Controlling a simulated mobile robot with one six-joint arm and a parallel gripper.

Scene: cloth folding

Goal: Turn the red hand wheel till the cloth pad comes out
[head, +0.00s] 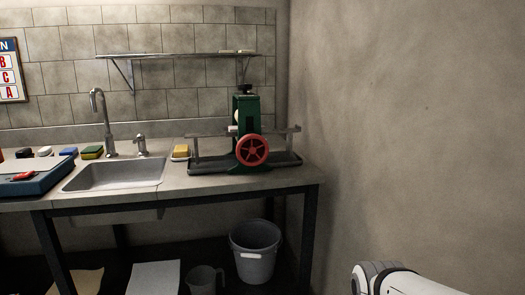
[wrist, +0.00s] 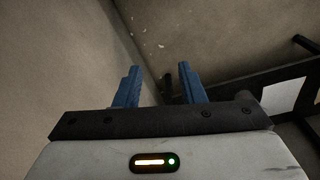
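The red hand wheel (head: 252,150) is on the front of a green press-like machine (head: 244,113) at the right end of the counter in the head view. A grey tray (head: 215,168) lies under the machine, and a bar sticks out on each side of it. I cannot make out a cloth pad in the machine. My gripper (wrist: 157,84) shows in the wrist view with its two blue fingers apart and nothing between them. It is away from the wheel; the wrist view shows only wall, floor and dark table parts. In the head view, part of my arm shows at the lower right.
A sink (head: 115,175) with a tap (head: 104,120) is left of the machine, with a yellow sponge (head: 181,151) between. A blue case (head: 30,178) lies at the far left. A grey bucket (head: 255,250) stands under the counter. A wall (head: 420,120) bounds the right side.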

